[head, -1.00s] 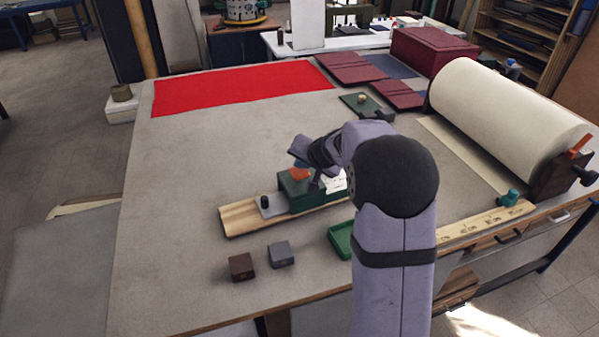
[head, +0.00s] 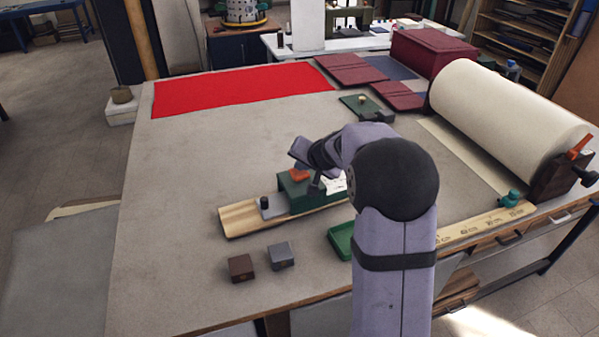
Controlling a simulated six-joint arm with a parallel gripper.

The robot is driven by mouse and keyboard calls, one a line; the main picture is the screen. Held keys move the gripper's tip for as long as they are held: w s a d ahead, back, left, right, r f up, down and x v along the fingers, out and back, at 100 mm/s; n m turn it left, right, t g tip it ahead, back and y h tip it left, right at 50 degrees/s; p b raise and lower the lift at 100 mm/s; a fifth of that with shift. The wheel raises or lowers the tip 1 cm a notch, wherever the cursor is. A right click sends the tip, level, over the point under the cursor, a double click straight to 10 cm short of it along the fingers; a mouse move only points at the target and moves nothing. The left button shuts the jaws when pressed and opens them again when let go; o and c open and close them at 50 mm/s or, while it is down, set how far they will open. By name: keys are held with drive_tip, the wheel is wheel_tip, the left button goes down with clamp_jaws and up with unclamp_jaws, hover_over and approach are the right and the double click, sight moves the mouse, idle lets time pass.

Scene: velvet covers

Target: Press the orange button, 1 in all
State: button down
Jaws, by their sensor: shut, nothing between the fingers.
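The orange button (head: 300,175) sits on top of a green box (head: 297,193), which stands on a wooden board (head: 240,219) in the middle of the table. My gripper (head: 313,187) is shut and empty, pointing down at the green box just right of the button. The arm partly hides the box and the right part of the board. I cannot tell whether the gripper touches the button or the box.
A small black knob (head: 264,202) stands on a grey plate left of the green box. A brown block (head: 241,268) and a grey block (head: 281,256) lie in front. A green tray (head: 341,241) is partly behind my arm. Red cloth (head: 240,88) covers the back left; a large cream roll (head: 508,117) stands right.

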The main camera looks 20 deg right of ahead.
sight(301, 174)
drive_tip(key=shift+s+a+f+b, duration=0.1)
drive_tip(key=shift+f+b, duration=0.5)
drive_tip(key=shift+f, duration=0.2)
idle(0.6)
drive_tip(key=shift+r+p, duration=1)
drive_tip(key=shift+r, duration=0.3)
drive_tip(key=shift+r+p, duration=2.1)
drive_tip(key=shift+r, duration=0.5)
